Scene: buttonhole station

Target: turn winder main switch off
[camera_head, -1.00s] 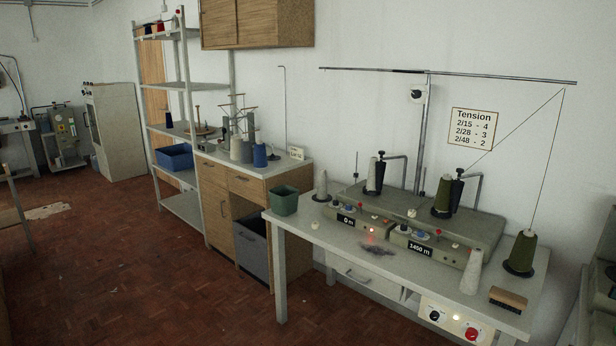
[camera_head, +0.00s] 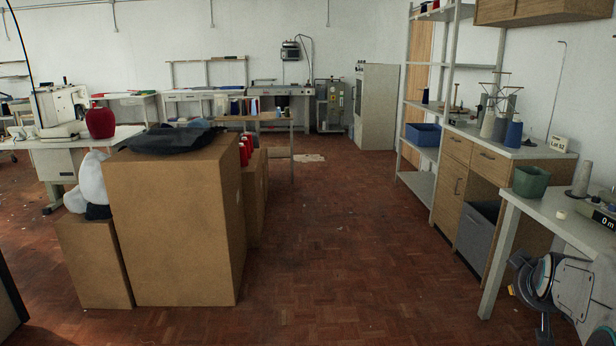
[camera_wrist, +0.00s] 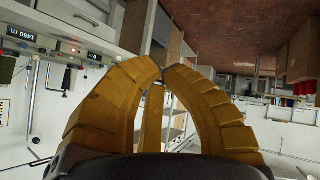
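The winder main switch is not recognisable in either current view. The head view shows only the left end of the winder table (camera_head: 545,207), with part of a winder and its "0 m" display (camera_head: 604,219) at the right edge. In the wrist view, which looks upside down, a winder display reading "1450 m" (camera_wrist: 21,33) is at the upper left. My gripper (camera_wrist: 160,76) shows its yellow fingers curved together, tips meeting, with nothing seen between them. The fingers hide the middle of that view. In the head view my arm is at the lower right, in front of the table.
Large cardboard boxes (camera_head: 180,225) stand at the left, with dark cloth on top. The red-brown floor (camera_head: 330,250) is clear between them and the wooden cabinet (camera_head: 455,150). Shelves (camera_head: 420,180) stand farther back.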

